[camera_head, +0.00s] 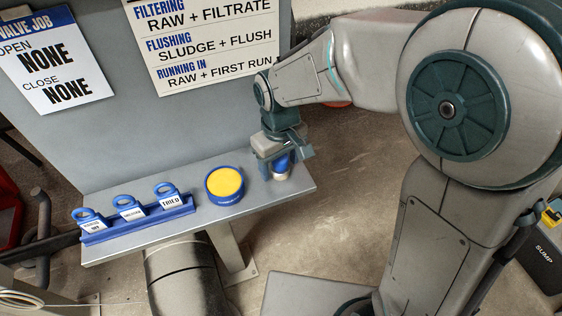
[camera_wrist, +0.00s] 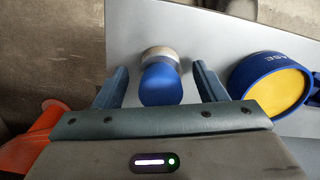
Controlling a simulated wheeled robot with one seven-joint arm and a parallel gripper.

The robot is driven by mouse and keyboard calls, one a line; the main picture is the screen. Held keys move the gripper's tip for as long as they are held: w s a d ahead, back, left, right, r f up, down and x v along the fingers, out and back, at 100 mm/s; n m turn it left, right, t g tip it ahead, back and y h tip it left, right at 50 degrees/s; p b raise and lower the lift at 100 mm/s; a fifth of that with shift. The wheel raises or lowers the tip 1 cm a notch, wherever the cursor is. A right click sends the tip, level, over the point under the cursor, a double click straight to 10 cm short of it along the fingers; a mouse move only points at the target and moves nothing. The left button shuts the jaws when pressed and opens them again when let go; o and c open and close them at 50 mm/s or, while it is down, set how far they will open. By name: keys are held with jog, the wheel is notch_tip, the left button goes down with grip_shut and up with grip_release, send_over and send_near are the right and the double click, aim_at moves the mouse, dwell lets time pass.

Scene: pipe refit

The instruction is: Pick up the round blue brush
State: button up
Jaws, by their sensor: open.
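The round blue brush (camera_head: 282,166) stands near the right end of the grey shelf (camera_head: 262,200), with a pale band at its base. In the wrist view the brush (camera_wrist: 160,82) shows its blue top and a tan rim at its far side. My gripper (camera_head: 282,152) is directly over the brush. In the wrist view my gripper (camera_wrist: 162,85) has one finger on each side of the brush, with a visible gap on both sides. It is open and holds nothing. My gripper hides part of the brush in the head view.
A round blue tin with a yellow top (camera_head: 225,183) stands left of the brush; it also shows in the wrist view (camera_wrist: 268,85). A blue rack with labelled tags (camera_head: 138,219) lies farther left. A grey panel with posters (camera_head: 185,110) rises behind. An orange thing (camera_wrist: 28,145) is at lower left.

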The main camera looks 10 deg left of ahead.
jog(key=shift+f, duration=0.1)
jog(key=c, duration=1.1)
jog(key=shift+r, duration=0.6)
notch_tip(320, 180, up, 3)
jog(key=shift+r+b, duration=0.1)
jog(key=shift+b, duration=0.45)
jog(key=s+d+r, duration=0.2)
jog(key=s, duration=0.1)
jog(key=s+d+r+b, duration=0.1)
jog(key=s+d+r, duration=0.1)
jog(key=s, duration=0.1)
jog(key=s+d+r+b, duration=0.1)
jog(key=s+d+r, duration=0.1)
jog(key=s+d, duration=0.1)
jog(key=shift+s+r, duration=0.2)
jog(key=shift+r, duration=0.15)
jog(key=shift+o, duration=0.6)
